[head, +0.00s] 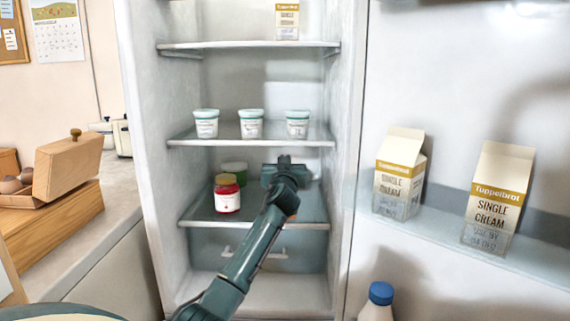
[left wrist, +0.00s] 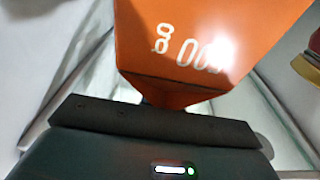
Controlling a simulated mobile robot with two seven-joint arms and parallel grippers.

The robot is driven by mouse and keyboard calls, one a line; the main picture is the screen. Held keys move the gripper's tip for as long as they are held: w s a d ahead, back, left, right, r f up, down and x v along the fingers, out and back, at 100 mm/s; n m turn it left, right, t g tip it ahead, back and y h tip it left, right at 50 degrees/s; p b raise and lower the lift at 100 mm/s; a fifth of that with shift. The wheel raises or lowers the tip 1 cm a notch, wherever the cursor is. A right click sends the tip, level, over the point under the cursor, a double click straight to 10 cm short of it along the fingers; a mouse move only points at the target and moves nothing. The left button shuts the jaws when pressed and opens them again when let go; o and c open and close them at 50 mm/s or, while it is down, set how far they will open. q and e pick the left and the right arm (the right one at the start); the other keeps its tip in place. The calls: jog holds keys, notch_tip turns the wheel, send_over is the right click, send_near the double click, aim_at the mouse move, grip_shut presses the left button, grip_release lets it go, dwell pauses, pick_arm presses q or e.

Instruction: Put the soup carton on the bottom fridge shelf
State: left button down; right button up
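The soup carton shows in the left wrist view as a large orange carton (left wrist: 205,25) with white print. Its tapered end runs down to my left gripper (left wrist: 165,104), which appears shut on it; the fingertips are hidden by the carton. In the head view my left gripper (head: 285,166) reaches into the fridge, over the bottom shelf (head: 255,222). My right gripper is not in view.
White tubs (head: 251,125) line the middle shelf above. Cream cartons (head: 399,172) stand in the open door at right. The shelf's front right is clear.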

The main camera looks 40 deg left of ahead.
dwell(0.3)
pick_arm(q)
jog(key=c, duration=1.6)
grip_release()
jog(key=shift+f, duration=0.1)
jog(key=shift+c, duration=0.2)
jog(key=shift+r, duration=0.25)
jog(key=v, duration=1.2)
jog(key=shift+f, duration=0.1)
